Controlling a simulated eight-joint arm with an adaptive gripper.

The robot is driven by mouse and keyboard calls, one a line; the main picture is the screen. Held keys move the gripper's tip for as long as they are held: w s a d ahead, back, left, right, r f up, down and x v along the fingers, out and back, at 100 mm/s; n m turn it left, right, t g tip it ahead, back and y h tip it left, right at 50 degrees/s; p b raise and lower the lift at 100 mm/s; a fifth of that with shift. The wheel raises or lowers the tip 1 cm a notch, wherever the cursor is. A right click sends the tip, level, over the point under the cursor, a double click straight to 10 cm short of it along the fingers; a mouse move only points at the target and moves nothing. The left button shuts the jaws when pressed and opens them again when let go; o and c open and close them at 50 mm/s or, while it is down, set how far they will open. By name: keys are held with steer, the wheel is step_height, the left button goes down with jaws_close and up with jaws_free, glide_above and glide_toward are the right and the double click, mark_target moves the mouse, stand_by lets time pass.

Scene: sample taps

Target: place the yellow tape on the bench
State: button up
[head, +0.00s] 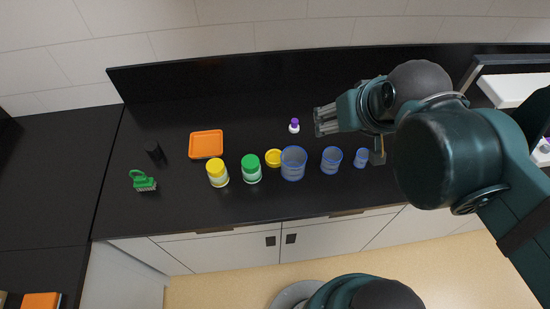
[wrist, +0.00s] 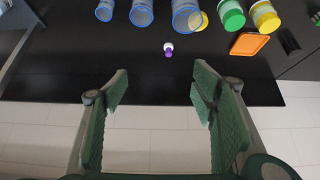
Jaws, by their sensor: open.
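The yellow tape (head: 273,158) is a small yellow round on the black bench (head: 230,205), between the green-lidded jar (head: 251,168) and the largest blue-rimmed beaker (head: 292,164). In the wrist view the tape (wrist: 204,21) shows only in part, behind that beaker (wrist: 187,17). My gripper (head: 318,121) is above the back of the bench, to the right of and behind the tape and apart from it. In the wrist view my gripper (wrist: 160,88) is open, with nothing between its fingers.
A small purple-capped bottle (head: 294,126) stands left of my gripper. Two smaller blue-rimmed beakers (head: 331,160) (head: 361,158) stand to the right. A yellow-lidded jar (head: 218,173), orange tray (head: 206,144), green brush (head: 143,181) and black cylinder (head: 153,150) are left. The front strip is clear.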

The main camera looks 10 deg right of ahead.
steer(key=w+a+m+g+b, duration=0.1)
steer(key=w+a+m+g, duration=0.3)
steer(key=w+a+m, duration=0.55)
steer(key=w+a+m+g+b, duration=0.2)
steer(key=w+a+m+g, duration=0.3)
steer(key=m, duration=0.8)
step_height(320, 180, down, 26)
steer(key=w+d+t, duration=0.1)
steer(key=shift+d+t, duration=0.25)
steer(key=shift+t, duration=0.15)
steer(key=shift+f, duration=1.25)
